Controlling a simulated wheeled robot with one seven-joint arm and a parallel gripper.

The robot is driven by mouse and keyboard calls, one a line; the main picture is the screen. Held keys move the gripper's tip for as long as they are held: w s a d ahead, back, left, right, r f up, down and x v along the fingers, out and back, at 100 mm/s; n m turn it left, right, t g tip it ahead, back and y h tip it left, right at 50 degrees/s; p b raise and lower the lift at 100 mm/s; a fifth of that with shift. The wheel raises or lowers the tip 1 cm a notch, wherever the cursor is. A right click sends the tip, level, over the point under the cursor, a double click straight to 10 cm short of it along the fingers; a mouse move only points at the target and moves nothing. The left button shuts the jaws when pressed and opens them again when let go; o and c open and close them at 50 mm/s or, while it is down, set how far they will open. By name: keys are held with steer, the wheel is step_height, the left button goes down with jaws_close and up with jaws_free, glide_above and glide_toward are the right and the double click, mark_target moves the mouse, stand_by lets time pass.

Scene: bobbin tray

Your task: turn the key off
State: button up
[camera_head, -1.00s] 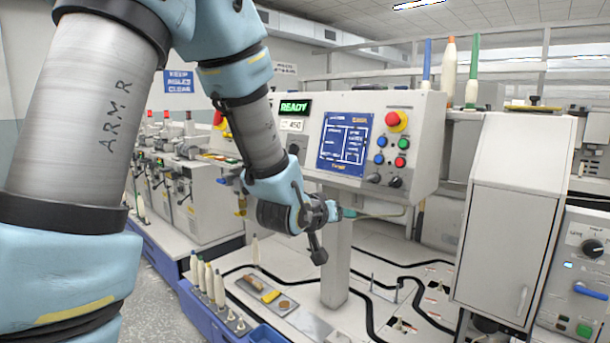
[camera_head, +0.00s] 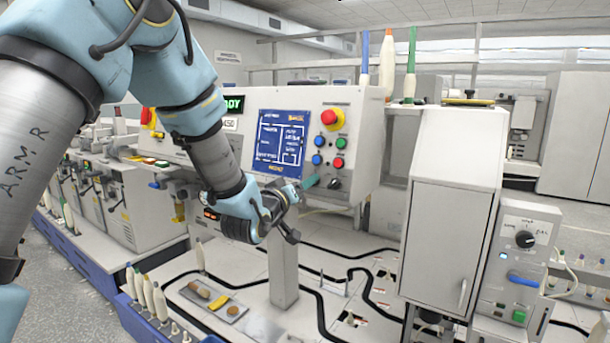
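The grey control panel (camera_head: 365,150) shows above the bench, with a blue screen (camera_head: 281,143), a red mushroom button (camera_head: 329,117) on yellow, and small blue, green and red buttons. A dark round switch (camera_head: 334,184) sits at its lower right; it is too small to tell whether it is the key. The tip covers the spot of a second dark switch. Contact and finger gap cannot be made out.
A white cabinet (camera_head: 452,215) stands right of the panel, and a box with a black dial (camera_head: 525,239) and blue handle is beyond it. White bobbins (camera_head: 150,296) stand at front left by a small tray (camera_head: 188,291). A grey post (camera_head: 284,270) rises below the panel.

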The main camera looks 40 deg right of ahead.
steer(key=shift+p+x, duration=0.4)
steer(key=shift+x, duration=1.05)
steer(key=shift+c, duration=0.2)
jaws_close()
